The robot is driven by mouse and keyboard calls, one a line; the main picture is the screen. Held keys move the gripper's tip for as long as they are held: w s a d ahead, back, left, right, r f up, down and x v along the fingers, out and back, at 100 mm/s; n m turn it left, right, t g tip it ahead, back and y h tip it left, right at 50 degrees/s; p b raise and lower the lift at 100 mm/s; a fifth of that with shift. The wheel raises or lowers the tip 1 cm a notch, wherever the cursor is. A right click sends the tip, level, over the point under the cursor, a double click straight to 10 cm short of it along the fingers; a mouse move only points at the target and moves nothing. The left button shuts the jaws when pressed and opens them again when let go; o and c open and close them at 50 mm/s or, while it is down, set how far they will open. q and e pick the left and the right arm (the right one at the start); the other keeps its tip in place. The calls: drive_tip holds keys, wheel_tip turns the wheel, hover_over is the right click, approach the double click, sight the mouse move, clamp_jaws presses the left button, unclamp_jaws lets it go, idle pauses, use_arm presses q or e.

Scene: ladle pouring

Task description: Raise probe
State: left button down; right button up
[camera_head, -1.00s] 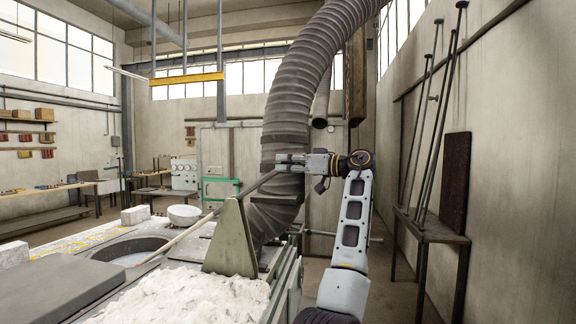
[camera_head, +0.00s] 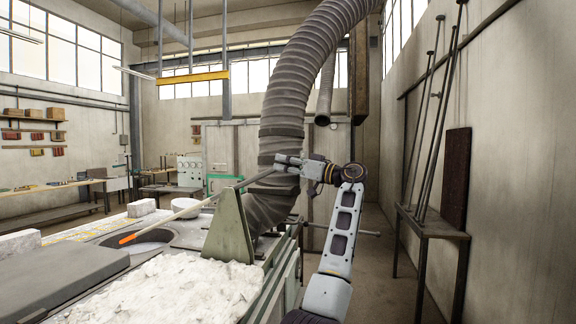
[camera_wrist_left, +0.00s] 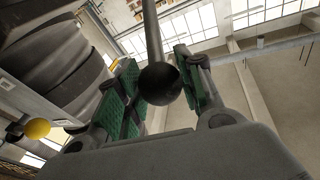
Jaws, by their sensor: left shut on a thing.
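The probe (camera_head: 195,206) is a long thin rod. It slopes from my left gripper (camera_head: 278,163) down to the left, passing the top of a grey-green upright plate (camera_head: 230,230). Its tip (camera_head: 128,239) glows orange and shows at the round opening (camera_head: 150,243) in the bench top. My left gripper is shut on the probe's near end. In the left wrist view the rod (camera_wrist_left: 152,40) ends in a dark ball (camera_wrist_left: 159,84) between the green-padded fingers (camera_wrist_left: 160,88). My right gripper is not in view.
A white bowl (camera_head: 184,204) stands behind the rod. White powdery material (camera_head: 165,295) fills the near bench, and a dark grey slab (camera_head: 65,280) lies at left. A large ribbed duct (camera_head: 290,110) rises close behind my gripper. A side table with rods (camera_head: 430,225) stands at right.

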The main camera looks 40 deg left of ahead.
use_arm(q)
drive_tip(key=shift+w+d+f+y+b, duration=0.1)
drive_tip(key=shift+d+f+y+b, duration=0.05)
drive_tip(key=shift+f+b, duration=0.35)
drive_tip(key=shift+w+d+f+y+b, duration=0.15)
drive_tip(key=shift+f+b, duration=0.15)
drive_tip(key=shift+f, duration=0.3)
drive_tip(key=shift+m+g+y, duration=0.3)
drive_tip(key=shift+y, duration=0.5)
drive_tip(key=f+b, duration=0.2)
drive_tip(key=d+f+b, duration=0.1)
drive_tip(key=f+b, duration=0.1)
drive_tip(key=f, duration=0.1)
drive_tip(key=shift+w+d+f+b, duration=0.1)
drive_tip(key=shift+w+f+b, duration=0.1)
drive_tip(key=shift+b, duration=0.1)
drive_tip(key=c, duration=1)
unclamp_jaws()
drive_tip(key=shift+o, duration=0.4)
drive_tip(key=v, duration=1.2)
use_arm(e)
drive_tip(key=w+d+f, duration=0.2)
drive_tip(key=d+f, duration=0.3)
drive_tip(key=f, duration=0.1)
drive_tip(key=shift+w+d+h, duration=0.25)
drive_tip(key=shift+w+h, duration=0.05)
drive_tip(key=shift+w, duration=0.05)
